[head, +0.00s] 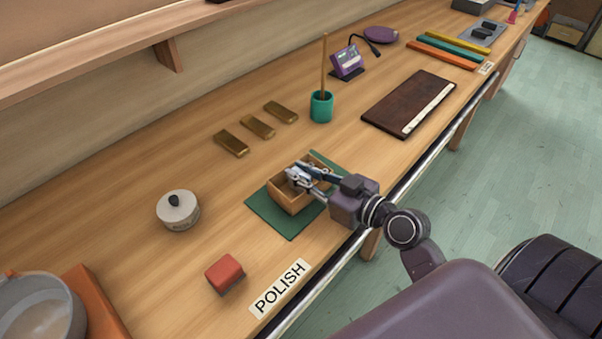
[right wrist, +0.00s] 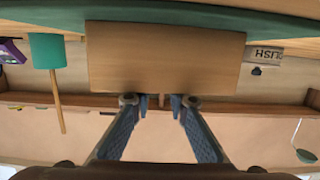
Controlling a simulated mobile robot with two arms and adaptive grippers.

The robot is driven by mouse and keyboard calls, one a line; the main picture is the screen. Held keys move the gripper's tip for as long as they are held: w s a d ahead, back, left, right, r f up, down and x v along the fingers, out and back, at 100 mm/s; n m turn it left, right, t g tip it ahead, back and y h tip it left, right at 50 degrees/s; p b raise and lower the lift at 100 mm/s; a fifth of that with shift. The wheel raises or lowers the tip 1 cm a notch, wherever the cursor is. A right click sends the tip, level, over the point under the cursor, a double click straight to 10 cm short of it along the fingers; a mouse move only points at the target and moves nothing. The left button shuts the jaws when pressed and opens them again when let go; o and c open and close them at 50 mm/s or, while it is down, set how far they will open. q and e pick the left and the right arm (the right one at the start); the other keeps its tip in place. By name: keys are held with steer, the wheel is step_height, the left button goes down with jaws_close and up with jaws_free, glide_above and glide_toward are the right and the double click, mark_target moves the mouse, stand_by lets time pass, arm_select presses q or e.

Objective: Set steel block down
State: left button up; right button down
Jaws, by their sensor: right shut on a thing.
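My right gripper (head: 299,175) is over the open wooden box (head: 292,204), its fingertips at or just inside the box's opening. It is shut on a small silvery thing, which looks like the steel block; the fingers hide most of it. I cannot tell whether the block touches the box's floor. In the right wrist view, the two fingers (right wrist: 160,102) reach to the rim of the box (right wrist: 165,55), whose plain side hides what is between the tips. My left gripper is not in view.
The box stands on a green mat (head: 262,212). Several brass bars (head: 257,126) and a teal cup (head: 321,107) with a stick are behind it. A lidded pot (head: 178,210), a red block (head: 225,274) and a POLISH label (head: 281,288) are nearer. A dark board (head: 400,104) lies right.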

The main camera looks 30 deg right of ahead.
steer(key=c, duration=1.8)
jaws_free()
steer(key=shift+s+f, duration=0.1)
steer(key=shift+f, duration=0.35)
steer(key=shift+c, duration=0.2)
steer(key=shift+f, duration=0.15)
steer(key=shift+r+p, duration=0.25)
steer(key=shift+p, duration=0.05)
steer(key=shift+r+p, duration=0.45)
steer(key=b+v, duration=0.4)
steer(key=v, duration=0.6)
steer(key=shift+s+d+r, duration=0.2)
steer(key=shift+s, duration=0.05)
steer(key=shift+s+d+r+b, duration=0.2)
steer(key=shift+s+r+b, duration=0.15)
steer(key=shift+s, duration=0.2)
